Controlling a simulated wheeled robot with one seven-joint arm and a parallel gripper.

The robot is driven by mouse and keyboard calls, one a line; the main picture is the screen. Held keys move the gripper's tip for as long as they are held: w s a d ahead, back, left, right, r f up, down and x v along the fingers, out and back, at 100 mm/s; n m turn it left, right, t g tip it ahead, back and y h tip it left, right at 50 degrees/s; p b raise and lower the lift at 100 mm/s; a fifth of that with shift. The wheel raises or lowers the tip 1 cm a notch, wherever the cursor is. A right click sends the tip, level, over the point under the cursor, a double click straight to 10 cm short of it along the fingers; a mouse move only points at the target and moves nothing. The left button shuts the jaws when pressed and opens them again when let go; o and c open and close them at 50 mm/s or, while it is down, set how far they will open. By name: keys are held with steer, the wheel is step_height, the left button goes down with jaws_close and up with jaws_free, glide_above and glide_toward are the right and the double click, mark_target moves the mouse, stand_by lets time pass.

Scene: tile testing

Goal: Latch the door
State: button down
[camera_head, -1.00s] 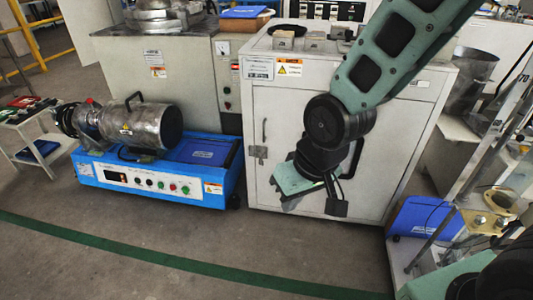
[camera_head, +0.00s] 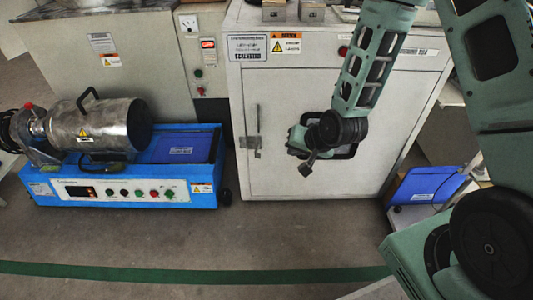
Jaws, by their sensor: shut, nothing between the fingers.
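The white cabinet door (camera_head: 290,95) faces me in the middle of the view and looks flush with its frame; I cannot tell whether it is fully shut. A grey latch (camera_head: 250,143) with an upright handle (camera_head: 258,118) sits at the door's left edge. My gripper (camera_head: 306,166) is in front of the door, to the right of the latch and apart from it in the picture. It is small and dark here, looks shut and holds nothing.
A blue test machine (camera_head: 130,192) with a metal cylinder (camera_head: 100,126) stands on the floor left of the cabinet. A blue panel (camera_head: 425,186) stands to the right. Metal blocks (camera_head: 312,11) lie on the cabinet top. The floor (camera_head: 260,230) before the cabinet is clear.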

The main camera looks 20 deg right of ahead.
steer(key=w+a+f+b, duration=0.5)
steer(key=w+f+b, duration=0.1)
steer(key=w+f, duration=0.2)
steer(key=shift+a, duration=0.15)
